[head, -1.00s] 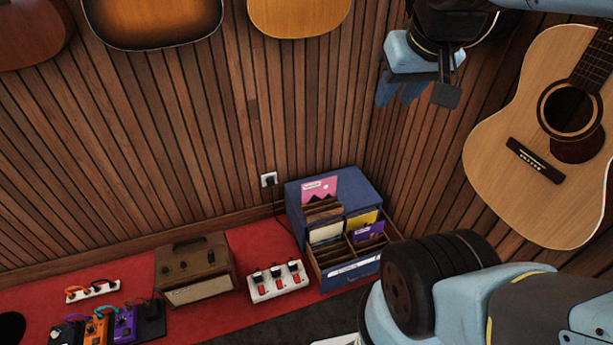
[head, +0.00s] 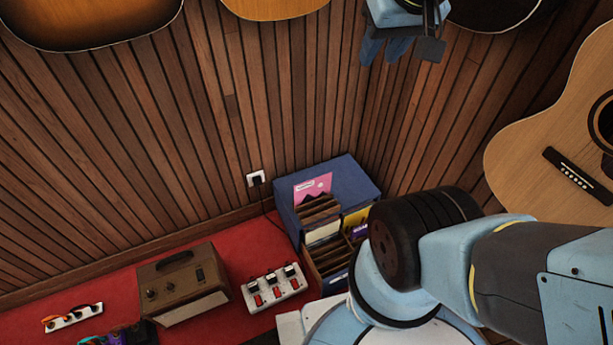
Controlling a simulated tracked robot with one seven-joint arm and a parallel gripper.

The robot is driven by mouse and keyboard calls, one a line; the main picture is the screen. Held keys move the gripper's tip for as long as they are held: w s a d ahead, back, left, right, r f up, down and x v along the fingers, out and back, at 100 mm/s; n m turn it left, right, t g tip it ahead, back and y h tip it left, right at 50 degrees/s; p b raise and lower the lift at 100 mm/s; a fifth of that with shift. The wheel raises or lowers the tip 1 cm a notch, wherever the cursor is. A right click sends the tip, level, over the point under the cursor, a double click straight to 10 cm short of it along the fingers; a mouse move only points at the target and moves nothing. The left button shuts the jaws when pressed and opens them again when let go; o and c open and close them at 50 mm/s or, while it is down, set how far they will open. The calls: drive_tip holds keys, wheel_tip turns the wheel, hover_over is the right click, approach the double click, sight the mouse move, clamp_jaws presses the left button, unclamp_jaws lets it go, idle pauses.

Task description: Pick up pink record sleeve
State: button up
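The pink record sleeve (head: 313,186) stands upright at the back of the left compartment of a blue record crate (head: 352,178). It has a white label and a dark pattern low down, and the lower part is hidden behind brown dividers or sleeves. My gripper (head: 386,48) is at the top of the head view, in front of the slatted wall, well above the crate and apart from it. Its blue fingers point down and nothing shows between them. How far apart they are is not clear.
My arm covers the crate's right front. Cream, yellow and purple sleeves (head: 359,231) share the crate. A white pedal (head: 272,288) and brown amplifier (head: 183,284) stand on red carpet to its left. A guitar (head: 560,145) hangs at right. A wall socket (head: 256,178) has a cable.

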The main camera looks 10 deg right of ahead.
drive_tip(key=n+g+h, duration=0.3)
drive_tip(key=n+h, duration=0.1)
drive_tip(key=n, duration=0.7)
hover_over(316, 183)
drive_tip(key=s+a, duration=0.1)
drive_tip(key=a, duration=0.1)
wheel_tip(316, 183, down, 28)
drive_tip(key=a+f+n+g, duration=0.25)
drive_tip(key=f+n, duration=0.65)
drive_tip(key=f, duration=2.6)
drive_tip(key=shift+t+h, duration=0.3)
drive_tip(key=shift+t, duration=0.05)
drive_tip(key=shift+a+x, duration=0.2)
drive_tip(key=shift+x, duration=3.3)
drive_tip(key=shift+a+x, duration=0.2)
drive_tip(key=shift+x, duration=3.25)
drive_tip(key=shift+w+f, duration=0.2)
drive_tip(key=shift+f, duration=0.2)
